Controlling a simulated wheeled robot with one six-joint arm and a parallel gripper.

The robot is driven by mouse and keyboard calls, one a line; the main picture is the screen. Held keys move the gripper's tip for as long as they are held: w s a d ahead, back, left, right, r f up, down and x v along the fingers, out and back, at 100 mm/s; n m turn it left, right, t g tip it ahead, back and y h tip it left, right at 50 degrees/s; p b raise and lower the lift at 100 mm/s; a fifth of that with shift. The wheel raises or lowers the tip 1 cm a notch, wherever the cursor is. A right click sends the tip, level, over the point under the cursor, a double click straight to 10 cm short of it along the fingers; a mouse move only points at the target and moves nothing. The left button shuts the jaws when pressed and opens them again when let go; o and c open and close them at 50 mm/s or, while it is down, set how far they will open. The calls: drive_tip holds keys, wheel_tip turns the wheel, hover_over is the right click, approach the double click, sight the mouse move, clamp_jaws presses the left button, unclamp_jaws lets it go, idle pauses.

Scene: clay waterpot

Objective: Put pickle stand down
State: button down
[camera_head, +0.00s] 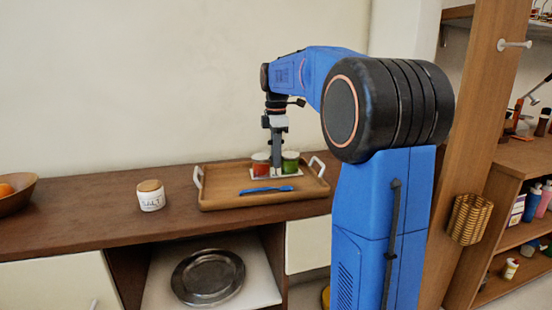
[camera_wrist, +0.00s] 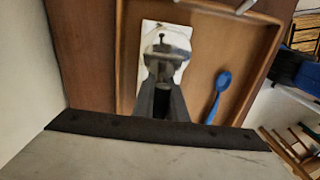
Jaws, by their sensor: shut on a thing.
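The pickle stand (camera_head: 262,177) has a white base with a red jar (camera_head: 261,165) and a green jar (camera_head: 290,163). It is at the back of the wooden tray (camera_head: 235,203), within its rim; I cannot tell whether its base touches the tray floor. My gripper (camera_head: 277,168) points down between the jars, shut on the stand's middle part, which the fingers hide. In the wrist view the white base (camera_wrist: 149,34) and a shiny metal part show beyond my fingers (camera_wrist: 161,98).
A blue spoon (camera_head: 267,189) lies in the tray in front of the stand. A white jar with a wooden lid (camera_head: 151,196) stands left of the tray. A wooden bowl (camera_head: 15,196) with orange fruit is at the far left. The counter between them is clear.

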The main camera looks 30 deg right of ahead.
drive_tip(key=c, duration=1.8)
unclamp_jaws()
drive_tip(key=shift+f, duration=0.1)
drive_tip(key=shift+o, duration=0.2)
wheel_tip(320, 180, up, 12)
drive_tip(key=shift+r, duration=0.15)
drive_tip(key=shift+a, duration=0.1)
